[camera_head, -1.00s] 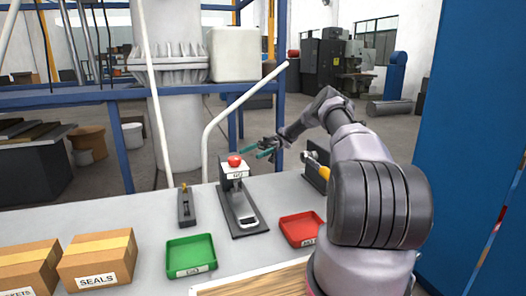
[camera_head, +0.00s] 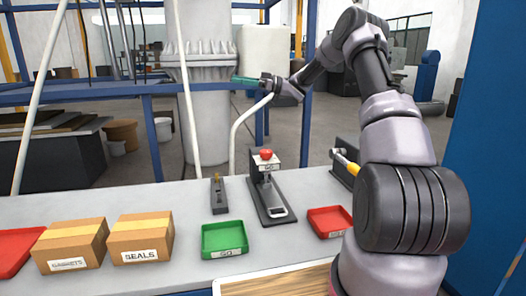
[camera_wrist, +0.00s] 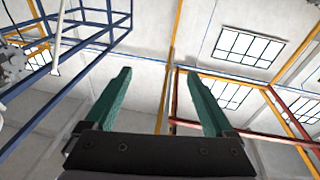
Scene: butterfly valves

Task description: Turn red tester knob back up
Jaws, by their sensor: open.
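The red tester knob (camera_head: 266,155) sits on top of the grey tester (camera_head: 270,195), which stands upright on the bench behind the trays. My gripper (camera_head: 236,79) is raised well above the knob and a little to its left in the head view, apart from it. In the wrist view, the two green fingers (camera_wrist: 160,90) are spread with nothing between them, pointing toward the far wall and windows. The tester and knob do not show in the wrist view. The knob's exact angle is too small to tell.
A green tray (camera_head: 224,240) stands in front of the tester, with a red tray (camera_head: 330,221) to the right. A small dark fixture (camera_head: 219,195) stands left of the tester. Cardboard boxes (camera_head: 140,238) are at left. A white pipe (camera_head: 236,140) rises behind the tester.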

